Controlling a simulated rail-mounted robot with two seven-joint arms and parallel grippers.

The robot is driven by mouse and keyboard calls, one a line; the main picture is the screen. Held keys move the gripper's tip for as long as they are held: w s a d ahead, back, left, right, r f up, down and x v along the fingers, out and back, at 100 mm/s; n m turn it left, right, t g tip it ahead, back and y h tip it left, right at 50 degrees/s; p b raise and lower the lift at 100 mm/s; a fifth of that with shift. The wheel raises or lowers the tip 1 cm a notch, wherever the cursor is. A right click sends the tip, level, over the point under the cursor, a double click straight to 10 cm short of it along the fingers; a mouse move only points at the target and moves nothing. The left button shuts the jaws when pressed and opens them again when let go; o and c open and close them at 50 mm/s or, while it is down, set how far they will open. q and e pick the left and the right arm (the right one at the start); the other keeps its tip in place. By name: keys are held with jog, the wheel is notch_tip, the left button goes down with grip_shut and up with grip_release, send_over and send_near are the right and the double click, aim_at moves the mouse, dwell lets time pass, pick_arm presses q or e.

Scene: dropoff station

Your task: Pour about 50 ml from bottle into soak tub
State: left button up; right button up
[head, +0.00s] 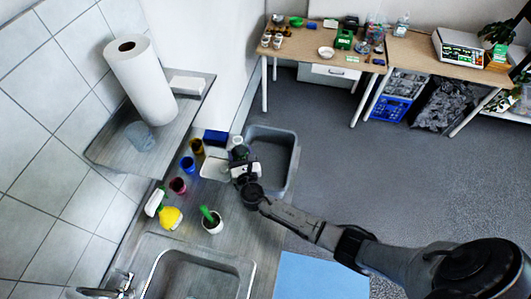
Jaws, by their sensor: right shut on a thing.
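My right gripper (243,171) is at the end of the arm that reaches in from the right. It is shut on a small bottle (240,153) with a pale top, partly hidden by the gripper. The bottle looks roughly upright, at the left side of the grey soak tub (292,165). I cannot tell whether the bottle is over the tub's rim or beside it. The tub stands at the right edge of the counter, and its visible inside looks grey. Any liquid is too small to make out. My left gripper is not in view.
A white tray (211,168), a blue box (215,137) and several coloured cups stand left of the gripper. A yellow object (171,217), a spray bottle (155,202) and a potted plant (211,223) stand nearer the sink (195,275). A paper roll (140,80) stands on the shelf.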

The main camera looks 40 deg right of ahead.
jog(key=shift+w+d+f+y, duration=0.15)
jog(key=shift+f+y, duration=0.15)
jog(key=shift+f, duration=0.55)
